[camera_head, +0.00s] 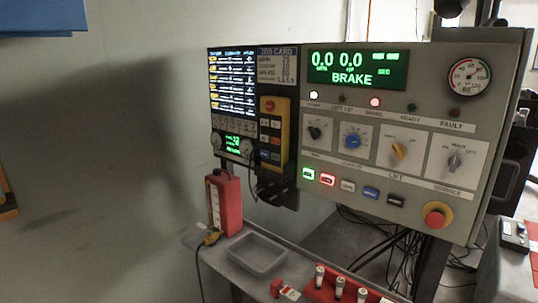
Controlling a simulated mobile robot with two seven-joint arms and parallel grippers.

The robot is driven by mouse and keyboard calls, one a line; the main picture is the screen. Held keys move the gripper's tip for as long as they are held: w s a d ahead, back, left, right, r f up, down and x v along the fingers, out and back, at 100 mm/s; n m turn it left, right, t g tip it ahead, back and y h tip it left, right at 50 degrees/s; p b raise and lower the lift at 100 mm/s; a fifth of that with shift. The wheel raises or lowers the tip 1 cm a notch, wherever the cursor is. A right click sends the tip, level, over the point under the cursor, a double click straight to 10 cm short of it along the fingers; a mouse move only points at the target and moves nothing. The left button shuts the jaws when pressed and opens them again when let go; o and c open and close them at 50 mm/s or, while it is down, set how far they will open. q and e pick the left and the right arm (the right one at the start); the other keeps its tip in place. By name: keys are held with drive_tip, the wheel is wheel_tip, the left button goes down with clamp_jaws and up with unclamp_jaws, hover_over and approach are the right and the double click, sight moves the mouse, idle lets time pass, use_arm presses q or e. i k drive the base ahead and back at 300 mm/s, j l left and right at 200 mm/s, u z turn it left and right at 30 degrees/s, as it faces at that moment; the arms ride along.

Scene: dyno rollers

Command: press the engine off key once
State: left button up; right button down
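The control panel (450,105) stands at the right, with a green display (356,68) reading 0.0, 0.0 and BRAKE. Under its knobs is a row of keys: a green-lit key (308,174), a red-lit key (327,180), a grey key (348,186), a blue key (371,193) and a dark key (395,199). Their lettering is too small to read, so I cannot tell which is the engine off key. A yellow pendant (273,132) with small keys hangs left of the panel. Neither of my grippers is in view.
A red emergency button (436,215) sits at the panel's lower right. Below are a shelf with a grey bin (257,255), a red box (226,204) and a red rack (345,288) of small cylinders. Cables hang beneath the panel. Space before the keys looks clear.

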sight(273, 156)
drive_tip(key=i+j, duration=0.25)
drive_tip(key=i+j+z, duration=0.1)
drive_tip(key=j, duration=0.3)
drive_tip(key=i+j, duration=0.35)
drive_tip(key=i+j+z, duration=0.1)
drive_tip(key=i+j, duration=0.35)
drive_tip(key=j, duration=0.3)
drive_tip(key=i+j+z, duration=0.15)
drive_tip(key=j, duration=0.2)
drive_tip(key=i, duration=0.05)
